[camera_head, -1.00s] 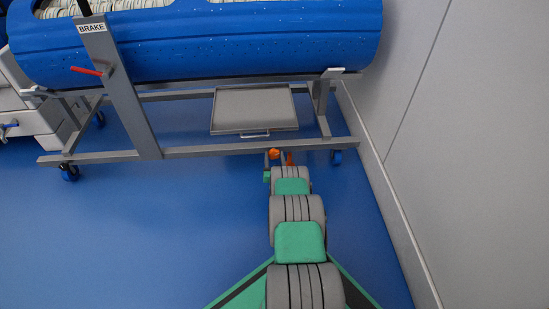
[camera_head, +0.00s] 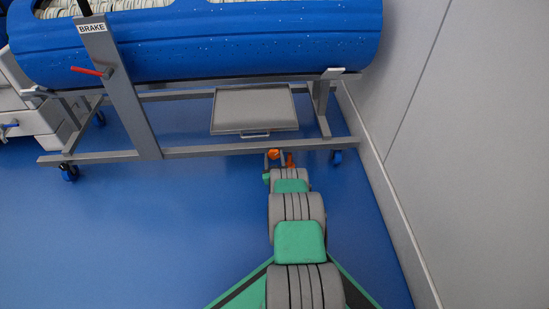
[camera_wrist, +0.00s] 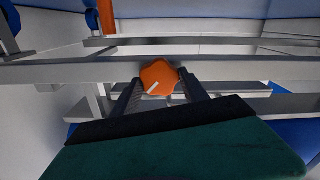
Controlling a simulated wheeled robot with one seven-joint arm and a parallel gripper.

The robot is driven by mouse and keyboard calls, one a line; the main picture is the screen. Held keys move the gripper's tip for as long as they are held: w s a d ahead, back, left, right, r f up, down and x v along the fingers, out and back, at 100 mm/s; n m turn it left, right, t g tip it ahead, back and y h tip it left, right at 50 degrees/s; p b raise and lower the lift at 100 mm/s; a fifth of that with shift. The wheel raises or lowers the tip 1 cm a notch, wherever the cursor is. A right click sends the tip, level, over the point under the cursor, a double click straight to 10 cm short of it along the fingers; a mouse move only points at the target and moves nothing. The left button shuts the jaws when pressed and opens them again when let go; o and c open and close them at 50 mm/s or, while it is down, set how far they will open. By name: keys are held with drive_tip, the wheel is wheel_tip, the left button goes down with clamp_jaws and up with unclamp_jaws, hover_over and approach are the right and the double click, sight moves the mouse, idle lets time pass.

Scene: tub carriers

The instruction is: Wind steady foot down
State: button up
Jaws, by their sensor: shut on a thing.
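My gripper (camera_wrist: 158,88) is shut on the knob, one finger on each side. In the head view the orange knob (camera_head: 273,154) shows small at the end of my arm, just below the front lower rail (camera_head: 215,149). My gripper (camera_head: 276,160) is small there. The foot below the knob is hidden in the wrist view.
The grey carrier frame holds a blue tub (camera_head: 230,40). A red lever (camera_head: 87,71) sits on the post marked BRAKE. A grey tray (camera_head: 254,109) hangs under the tub. A wall (camera_head: 455,150) stands close on the right. Blue floor (camera_head: 150,230) is clear at left.

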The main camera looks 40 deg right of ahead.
drive_tip(key=n, duration=0.6)
drive_tip(key=shift+f+n, duration=0.1)
drive_tip(key=shift+n, duration=0.2)
idle(0.4)
drive_tip(key=o, duration=1.4)
drive_tip(key=p+v, duration=0.4)
drive_tip(key=v, duration=0.3)
drive_tip(key=shift+s+a, duration=0.3)
